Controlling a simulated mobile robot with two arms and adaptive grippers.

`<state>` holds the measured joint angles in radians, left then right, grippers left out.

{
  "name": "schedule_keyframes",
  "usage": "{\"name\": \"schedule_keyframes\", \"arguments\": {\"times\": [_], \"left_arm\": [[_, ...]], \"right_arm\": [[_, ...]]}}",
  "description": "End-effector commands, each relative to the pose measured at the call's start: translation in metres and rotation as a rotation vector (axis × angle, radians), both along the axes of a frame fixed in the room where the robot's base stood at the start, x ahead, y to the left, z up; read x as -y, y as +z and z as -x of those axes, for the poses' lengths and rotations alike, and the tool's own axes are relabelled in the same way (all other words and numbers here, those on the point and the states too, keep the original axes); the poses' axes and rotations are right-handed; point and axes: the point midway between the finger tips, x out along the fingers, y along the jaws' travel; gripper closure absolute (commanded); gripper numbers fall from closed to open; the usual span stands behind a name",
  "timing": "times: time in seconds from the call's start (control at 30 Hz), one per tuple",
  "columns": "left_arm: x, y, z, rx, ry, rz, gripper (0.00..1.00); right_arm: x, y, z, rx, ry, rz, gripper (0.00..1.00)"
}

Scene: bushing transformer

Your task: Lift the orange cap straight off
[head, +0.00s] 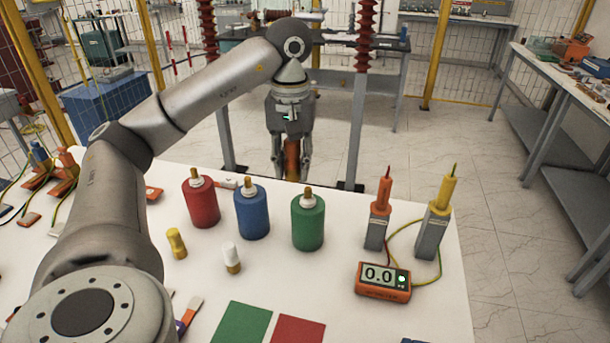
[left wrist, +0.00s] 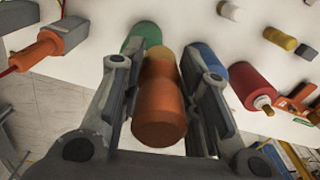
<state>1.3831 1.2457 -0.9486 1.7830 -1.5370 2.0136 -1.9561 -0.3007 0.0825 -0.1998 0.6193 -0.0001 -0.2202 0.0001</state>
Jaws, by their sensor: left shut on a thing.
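My left gripper (head: 291,165) is shut on the orange cap (head: 291,155), held beyond the far edge of the white table. The left wrist view shows the cap (left wrist: 160,105) between both fingers, with its round orange end toward the camera. The red (head: 201,204), blue (head: 252,213) and green (head: 308,223) cylinders stand upright on the table, each with a white and brass top showing. The green one (left wrist: 143,36) is partly hidden behind the cap in the wrist view. My right gripper is not in view.
A yellow cap (head: 176,243) and a white cap (head: 232,258) stand on the table. At right are a red-tipped probe (head: 378,220), a yellow-tipped probe (head: 436,220) and a meter reading 0.0 (head: 383,281). Green (head: 241,324) and red (head: 297,331) squares lie in front.

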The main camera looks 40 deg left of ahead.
Motion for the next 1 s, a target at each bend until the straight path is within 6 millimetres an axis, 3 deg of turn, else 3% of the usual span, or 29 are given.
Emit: {"name": "schedule_keyframes", "arguments": {"times": [0.2,0.4,1.0], "left_arm": [[0.011,0.023,0.046,-0.001,0.001,-0.003,0.94],[0.017,0.032,0.068,-0.003,0.0,-0.001,0.94],[0.019,0.076,0.073,-0.004,0.0,0.0,0.94]], "right_arm": [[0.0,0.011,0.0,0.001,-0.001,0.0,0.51],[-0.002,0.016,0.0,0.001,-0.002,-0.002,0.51],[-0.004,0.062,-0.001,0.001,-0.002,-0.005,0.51]]}}
